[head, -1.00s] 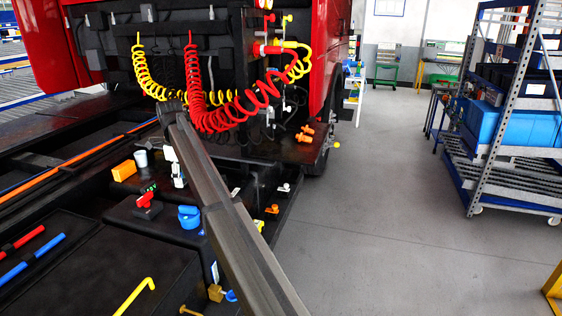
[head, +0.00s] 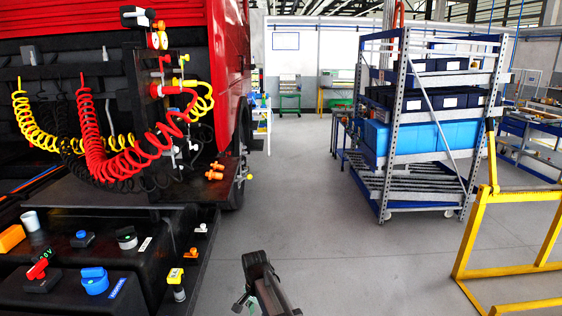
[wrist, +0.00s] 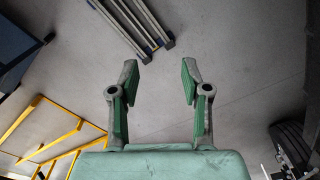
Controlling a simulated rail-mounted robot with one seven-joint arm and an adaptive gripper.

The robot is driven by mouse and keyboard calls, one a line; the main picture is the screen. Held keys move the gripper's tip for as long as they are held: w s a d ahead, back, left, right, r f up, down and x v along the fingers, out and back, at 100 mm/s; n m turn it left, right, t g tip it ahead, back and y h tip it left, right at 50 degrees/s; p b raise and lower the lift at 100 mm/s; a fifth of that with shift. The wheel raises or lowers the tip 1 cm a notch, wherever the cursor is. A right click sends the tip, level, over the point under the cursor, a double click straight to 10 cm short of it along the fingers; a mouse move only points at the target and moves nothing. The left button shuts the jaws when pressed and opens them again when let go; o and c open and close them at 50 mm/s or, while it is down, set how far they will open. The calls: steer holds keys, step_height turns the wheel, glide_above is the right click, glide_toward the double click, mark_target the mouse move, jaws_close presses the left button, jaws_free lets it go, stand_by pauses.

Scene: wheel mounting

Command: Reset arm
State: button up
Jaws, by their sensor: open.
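My gripper (wrist: 160,82) is open and empty in the wrist view, with its two green-padded fingers apart over the bare grey floor. In the head view, part of my arm (head: 262,285) shows low in the middle, over the floor to the right of the truck chassis. The gripper's fingers are not clear there.
The red truck (head: 228,70) with coiled hoses (head: 100,140) and the black chassis (head: 100,215) stands at left. A wheeled rack (head: 395,120) with blue bins stands right of centre. A yellow frame (head: 470,235) stands at right. Floor between is clear. A wheel (wrist: 292,145) shows at lower right.

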steer(key=s+d+f+n, duration=0.3)
steer(key=s+d+f, duration=0.2)
steer(key=s+d, duration=0.65)
steer(key=s+d+f+n, duration=0.3)
steer(key=s+d+f, duration=0.45)
steer(key=d, duration=0.65)
steer(key=s+f+g, duration=0.2)
steer(key=s+f, duration=0.3)
steer(key=s, duration=0.5)
steer(key=s+f+g, duration=0.2)
steer(key=s+f, duration=0.3)
steer(key=s, duration=0.4)
steer(key=s+f+g, duration=0.2)
steer(key=s+f, duration=0.4)
steer(key=s, duration=0.4)
steer(key=shift+s+a+n+g, duration=0.3)
steer(key=shift+a+g, duration=0.1)
steer(key=shift+a, duration=0.05)
